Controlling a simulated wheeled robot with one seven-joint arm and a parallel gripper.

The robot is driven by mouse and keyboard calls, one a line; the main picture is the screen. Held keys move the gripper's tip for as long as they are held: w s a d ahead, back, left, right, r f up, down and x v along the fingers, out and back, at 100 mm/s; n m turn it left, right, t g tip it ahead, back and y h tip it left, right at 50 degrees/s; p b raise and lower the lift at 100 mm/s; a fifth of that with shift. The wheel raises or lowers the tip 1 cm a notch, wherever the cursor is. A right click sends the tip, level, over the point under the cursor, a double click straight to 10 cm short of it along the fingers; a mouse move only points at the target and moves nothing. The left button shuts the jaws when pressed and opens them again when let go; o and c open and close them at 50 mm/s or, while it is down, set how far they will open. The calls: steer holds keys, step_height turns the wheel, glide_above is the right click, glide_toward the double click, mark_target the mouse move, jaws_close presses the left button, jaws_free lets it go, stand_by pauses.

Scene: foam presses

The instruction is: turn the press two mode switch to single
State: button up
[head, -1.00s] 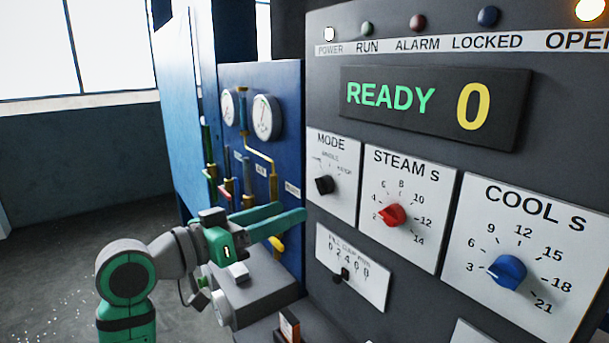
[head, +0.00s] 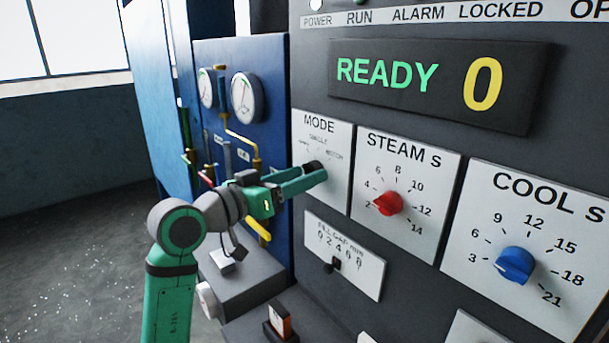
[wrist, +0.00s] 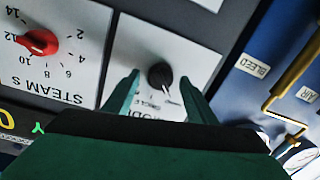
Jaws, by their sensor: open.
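The mode switch is a black knob on a white plate labelled MODE (head: 340,190), at the left of the grey control panel. In the head view the knob (head: 313,167) is mostly hidden behind my fingertips.
Right of the mode plate are the red STEAM knob (head: 388,203) and the blue COOL knob (head: 515,264). A display (head: 435,85) reads READY 0. Gauges (head: 246,97) and pipes stand on the blue panel at left.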

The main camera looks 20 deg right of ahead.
steer(key=shift+w+d, duration=0.2)
steer(key=shift+d, duration=0.1)
steer(key=c, duration=1.1)
steer(key=shift+m, duration=0.3)
steer(key=shift+m+h, duration=0.4)
steer(key=shift+m, duration=3.8)
